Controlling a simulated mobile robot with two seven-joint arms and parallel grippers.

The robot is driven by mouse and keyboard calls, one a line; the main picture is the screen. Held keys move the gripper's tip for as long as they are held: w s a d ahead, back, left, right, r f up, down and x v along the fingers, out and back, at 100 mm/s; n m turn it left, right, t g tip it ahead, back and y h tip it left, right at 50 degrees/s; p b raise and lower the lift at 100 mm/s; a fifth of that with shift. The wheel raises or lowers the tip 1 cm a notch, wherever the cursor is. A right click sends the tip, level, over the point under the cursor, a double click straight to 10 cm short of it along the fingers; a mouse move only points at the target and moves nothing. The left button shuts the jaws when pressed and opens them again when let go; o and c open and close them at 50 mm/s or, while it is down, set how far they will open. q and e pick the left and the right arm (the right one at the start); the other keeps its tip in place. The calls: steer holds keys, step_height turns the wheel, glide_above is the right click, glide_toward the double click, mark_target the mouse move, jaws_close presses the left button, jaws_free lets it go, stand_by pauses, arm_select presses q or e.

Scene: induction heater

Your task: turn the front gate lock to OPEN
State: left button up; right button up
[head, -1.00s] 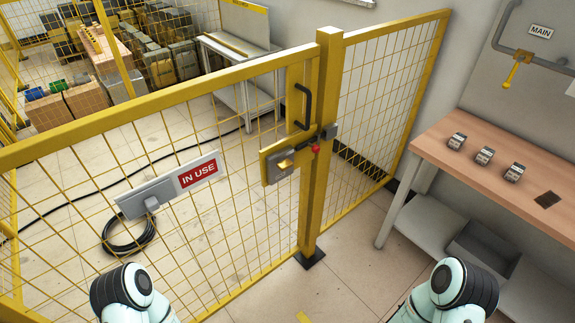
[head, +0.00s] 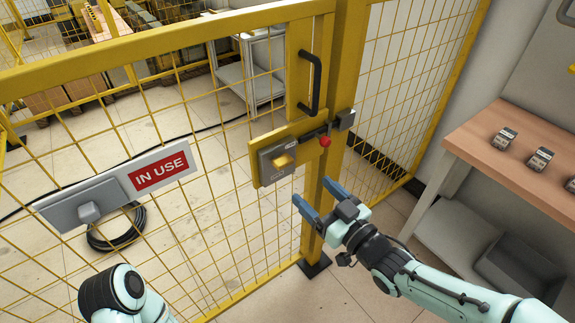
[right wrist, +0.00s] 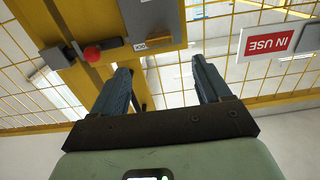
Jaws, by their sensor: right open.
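In the right wrist view the lock box (right wrist: 152,16) is upside down at the top, partly cut off. My right gripper (head: 314,200) is open and empty, below and to the right of the lock, apart from it. Its two blue fingers (right wrist: 165,85) also show in the right wrist view. My left gripper is out of view.
A black gate handle (head: 312,84) stands above the lock. A sliding panel with an IN USE sign (head: 158,172) is on the mesh at left. A wooden table (head: 485,140) with small devices stands at right. A black cable coil lies behind the gate.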

mark_target(287, 166)
steer(key=x, duration=1.1)
steer(key=shift+f, duration=0.1)
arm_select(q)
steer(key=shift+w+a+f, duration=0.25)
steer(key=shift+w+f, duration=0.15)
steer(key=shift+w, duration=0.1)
